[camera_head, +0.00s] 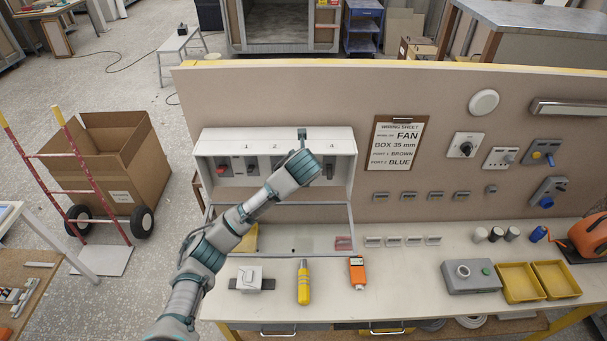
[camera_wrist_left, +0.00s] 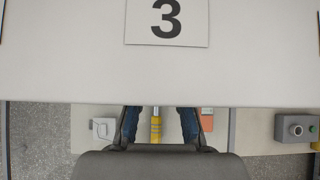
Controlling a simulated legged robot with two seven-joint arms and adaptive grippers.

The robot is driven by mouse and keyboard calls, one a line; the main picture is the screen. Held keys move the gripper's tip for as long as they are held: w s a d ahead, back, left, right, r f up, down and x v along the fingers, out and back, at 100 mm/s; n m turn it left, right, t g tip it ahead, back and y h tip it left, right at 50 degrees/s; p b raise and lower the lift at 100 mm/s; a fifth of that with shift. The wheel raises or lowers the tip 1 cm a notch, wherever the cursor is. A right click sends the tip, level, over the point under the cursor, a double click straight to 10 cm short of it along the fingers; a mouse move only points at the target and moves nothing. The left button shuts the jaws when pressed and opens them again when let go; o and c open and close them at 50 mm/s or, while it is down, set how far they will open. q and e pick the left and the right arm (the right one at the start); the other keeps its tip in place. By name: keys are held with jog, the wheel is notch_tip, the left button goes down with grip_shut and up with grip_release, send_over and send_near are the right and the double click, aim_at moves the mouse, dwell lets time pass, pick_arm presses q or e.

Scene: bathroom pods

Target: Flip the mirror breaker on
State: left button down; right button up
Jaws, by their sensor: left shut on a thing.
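The breaker box (camera_head: 345,141) is a white case on the upright board, with its clear cover (camera_head: 345,228) hanging down open. Labels 1, 2 and 4 show in the head view; label 3 (camera_wrist_left: 167,20) fills the top of the left wrist view. A red-marked switch (camera_head: 222,164) sits at the left end and a dark switch (camera_head: 329,170) under label 4. My left gripper (camera_head: 303,165) is at the box's third position, and its fingers (camera_wrist_left: 158,118) show in the wrist view. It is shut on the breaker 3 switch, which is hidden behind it. No mirror label is readable.
On the bench lie a white switch box (camera_head: 249,279), a yellow tool (camera_head: 303,285) and an orange tester (camera_head: 357,272). A wiring sheet (camera_head: 398,143) hangs right of the breaker box. A grey control box (camera_head: 470,276) and yellow trays (camera_head: 520,282) stand farther right.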

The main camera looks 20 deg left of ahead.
pick_arm(q)
jog(key=shift+w+r+g, duration=0.2)
jog(key=shift+r+g, duration=0.2)
jog(key=shift+r, duration=0.05)
jog(key=c, duration=1.1)
grip_release()
jog(key=shift+f, duration=0.2)
jog(key=v, duration=1.1)
jog(key=shift+s+r, duration=0.2)
jog(key=shift+r, duration=0.15)
